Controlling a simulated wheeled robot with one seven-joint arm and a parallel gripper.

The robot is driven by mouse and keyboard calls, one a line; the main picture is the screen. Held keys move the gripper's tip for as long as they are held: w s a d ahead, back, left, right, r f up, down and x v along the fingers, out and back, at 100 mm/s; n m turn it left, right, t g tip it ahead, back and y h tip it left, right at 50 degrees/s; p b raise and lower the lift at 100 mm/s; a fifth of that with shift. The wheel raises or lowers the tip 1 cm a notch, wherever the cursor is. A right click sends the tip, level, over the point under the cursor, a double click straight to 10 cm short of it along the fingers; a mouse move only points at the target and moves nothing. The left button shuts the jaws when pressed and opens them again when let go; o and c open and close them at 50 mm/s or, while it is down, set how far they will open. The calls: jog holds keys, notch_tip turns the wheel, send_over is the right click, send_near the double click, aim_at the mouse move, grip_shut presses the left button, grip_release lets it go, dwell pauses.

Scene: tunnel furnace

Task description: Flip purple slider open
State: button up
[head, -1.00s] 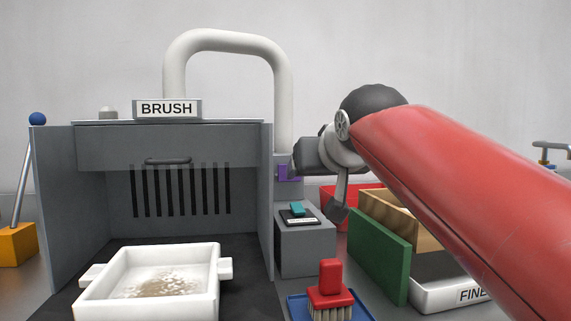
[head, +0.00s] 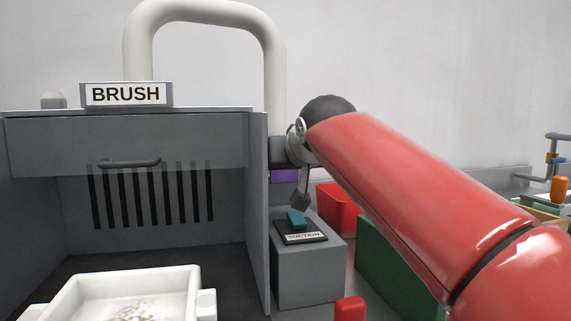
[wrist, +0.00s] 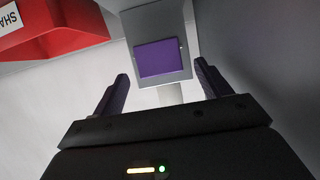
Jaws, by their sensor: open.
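The purple slider (head: 285,176) is on a grey housing at the right side of the furnace, below the white pipe. In the wrist view the slider (wrist: 160,57) is a flat purple rectangle inside a grey frame (wrist: 185,70). My gripper (wrist: 161,69) is open and empty, with one dark finger on either side of the framed slider. The gap between fingers and slider is hard to judge. In the head view my gripper (head: 279,151) is just above the visible part of the slider, mostly hidden behind my wrist.
A grey box with a teal switch (head: 297,219) labelled SUCTION stands below. A red bin (head: 338,208) and a green panel (head: 392,262) are to the right. The BRUSH hood (head: 125,140) and a white tray (head: 125,300) are at the left.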

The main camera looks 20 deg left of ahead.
jog(key=shift+x, duration=1.25)
jog(key=c, duration=1.4)
jog(key=s+d+b, duration=0.2)
jog(key=s, duration=0.1)
jog(key=s+d, duration=0.1)
jog(key=s, duration=0.1)
jog(key=shift+s+d+b, duration=0.2)
jog(key=shift+s+b, duration=0.05)
jog(key=shift+b, duration=0.15)
jog(key=o, duration=1.4)
